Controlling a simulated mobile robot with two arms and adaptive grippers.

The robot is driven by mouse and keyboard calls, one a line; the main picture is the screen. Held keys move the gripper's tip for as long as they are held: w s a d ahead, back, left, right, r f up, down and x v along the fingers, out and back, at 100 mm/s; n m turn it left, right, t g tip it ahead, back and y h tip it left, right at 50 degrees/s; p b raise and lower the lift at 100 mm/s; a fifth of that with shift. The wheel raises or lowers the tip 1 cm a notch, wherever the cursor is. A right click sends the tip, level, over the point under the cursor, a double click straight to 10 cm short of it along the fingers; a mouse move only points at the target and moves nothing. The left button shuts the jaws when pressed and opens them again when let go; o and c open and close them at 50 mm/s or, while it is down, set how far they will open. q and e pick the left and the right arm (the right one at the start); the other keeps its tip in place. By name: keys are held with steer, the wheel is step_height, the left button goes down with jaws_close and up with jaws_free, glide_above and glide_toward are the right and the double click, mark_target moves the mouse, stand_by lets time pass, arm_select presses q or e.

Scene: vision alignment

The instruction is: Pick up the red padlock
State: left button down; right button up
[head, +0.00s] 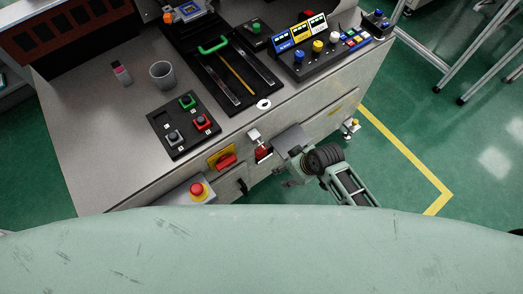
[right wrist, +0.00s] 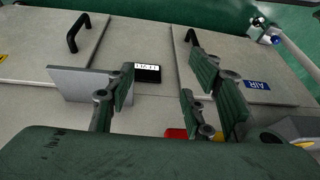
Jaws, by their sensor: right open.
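A small red object that looks like the red padlock (head: 263,153) is at the cabinet's front face, just left of my right gripper (head: 281,168) in the head view. Its shape is too small to make out. In the right wrist view a red piece (right wrist: 176,133) shows low between the fingers, partly hidden by the wrist housing and the right-hand finger. My right gripper (right wrist: 157,88) is open and empty, its fingers well apart in front of the cabinet face. My left gripper is not in view.
A grey plate (right wrist: 80,84) stands out from the cabinet near the left-hand finger. A yellow plate with a red switch (head: 227,161) and a red emergency button (head: 197,190) lie further left.

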mark_target(261, 148)
steer(key=w+a+r+n+y, duration=0.1)
steer(key=w+a+r+n, duration=0.15)
steer(key=r, duration=0.25)
steer(key=w+a+r+n, duration=0.2)
steer(key=a+r+n, duration=0.1)
steer(key=r, duration=0.3)
steer(key=shift+n+g, duration=0.35)
steer(key=shift+g, duration=0.15)
steer(key=x, duration=0.4)
steer(key=a+b+x, duration=0.1)
steer(key=x, duration=0.2)
steer(key=shift+w+a+f, duration=0.1)
steer(key=shift+w+a, duration=0.05)
steer(key=shift+w, duration=0.1)
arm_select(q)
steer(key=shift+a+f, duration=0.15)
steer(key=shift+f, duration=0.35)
arm_select(e)
jaws_close()
